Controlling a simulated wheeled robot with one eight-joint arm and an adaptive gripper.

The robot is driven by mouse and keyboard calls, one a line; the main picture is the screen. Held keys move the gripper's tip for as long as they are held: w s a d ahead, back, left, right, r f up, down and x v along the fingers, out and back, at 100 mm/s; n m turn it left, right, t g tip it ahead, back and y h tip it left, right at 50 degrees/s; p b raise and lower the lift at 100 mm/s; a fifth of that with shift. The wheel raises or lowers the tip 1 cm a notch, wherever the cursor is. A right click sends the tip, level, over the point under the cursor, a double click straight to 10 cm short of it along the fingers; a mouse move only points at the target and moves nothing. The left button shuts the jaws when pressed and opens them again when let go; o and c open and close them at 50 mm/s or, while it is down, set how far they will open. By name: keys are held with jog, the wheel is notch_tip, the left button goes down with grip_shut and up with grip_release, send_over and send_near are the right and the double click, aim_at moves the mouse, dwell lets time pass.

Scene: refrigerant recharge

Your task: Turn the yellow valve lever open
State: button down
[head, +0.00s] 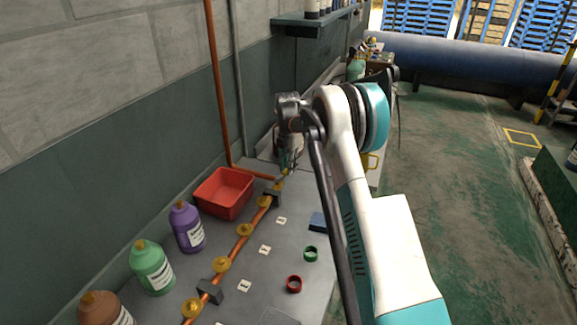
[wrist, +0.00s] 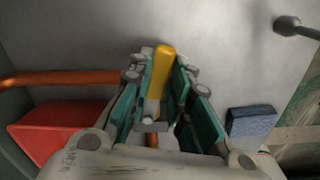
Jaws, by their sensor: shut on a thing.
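The yellow valve lever (wrist: 162,68) stands between the two fingers of my gripper (wrist: 165,88) in the wrist view, and the fingers are shut on it. A grey valve body shows below the lever, against an orange pipe (wrist: 70,78). In the head view my gripper (head: 287,158) points down at the far end of the orange pipe (head: 241,242) on the bench. There my arm and gripper hide most of the valve and lever. I cannot tell the lever's exact angle from the head view.
A red bin (head: 224,193) stands left of the pipe, close to my gripper. Purple (head: 187,227), green (head: 152,267) and brown (head: 106,309) bottles line the wall side. A blue sponge-like block (head: 318,222), a green ring (head: 311,254) and a red ring (head: 294,284) lie to the right.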

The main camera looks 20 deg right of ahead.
jog(key=c, duration=1.5)
grip_release()
notch_tip(320, 180, up, 12)
